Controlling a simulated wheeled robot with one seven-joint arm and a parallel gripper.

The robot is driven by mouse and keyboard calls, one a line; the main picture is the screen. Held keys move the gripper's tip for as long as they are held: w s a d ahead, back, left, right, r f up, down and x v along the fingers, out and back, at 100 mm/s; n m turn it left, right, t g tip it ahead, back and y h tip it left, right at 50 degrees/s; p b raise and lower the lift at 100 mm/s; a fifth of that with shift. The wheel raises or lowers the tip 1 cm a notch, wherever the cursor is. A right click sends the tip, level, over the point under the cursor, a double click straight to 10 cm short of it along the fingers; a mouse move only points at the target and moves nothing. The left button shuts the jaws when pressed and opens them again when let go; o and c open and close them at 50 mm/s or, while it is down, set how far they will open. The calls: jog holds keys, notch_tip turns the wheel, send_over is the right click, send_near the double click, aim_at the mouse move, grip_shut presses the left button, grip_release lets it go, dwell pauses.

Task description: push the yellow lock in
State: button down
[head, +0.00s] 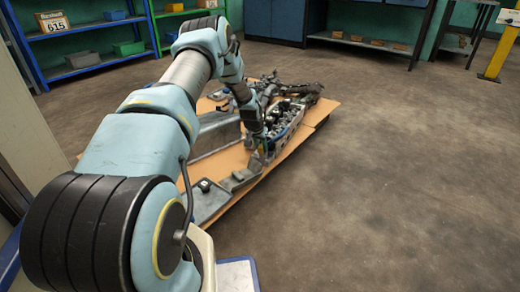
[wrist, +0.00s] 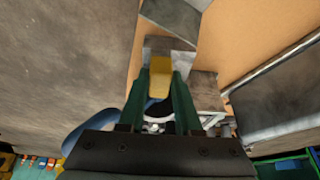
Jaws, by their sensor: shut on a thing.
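The yellow lock (wrist: 160,76) is a small yellow block in the wrist view, between the tips of two dark green fingers. My gripper (wrist: 160,86) is shut on it. A grey metal plate (wrist: 166,45) lies just beyond the lock; I cannot tell whether the lock touches it or how deep it sits. In the head view my arm reaches down to the stripped forklift (head: 283,128), and the lock cannot be made out there.
The forklift parts rest on an orange-brown board (head: 315,112) on the floor. A grey bar and dark panel (wrist: 278,108) are close on the right in the wrist view. Blue shelving (head: 95,48) stands at the back left. The floor (head: 400,180) to the right is clear.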

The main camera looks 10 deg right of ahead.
jog(key=c, duration=0.6)
grip_release()
jog(key=shift+w+d, duration=0.15)
jog(key=p+v, duration=0.3)
jog(key=v, duration=0.8)
jog(key=shift+p, duration=0.3)
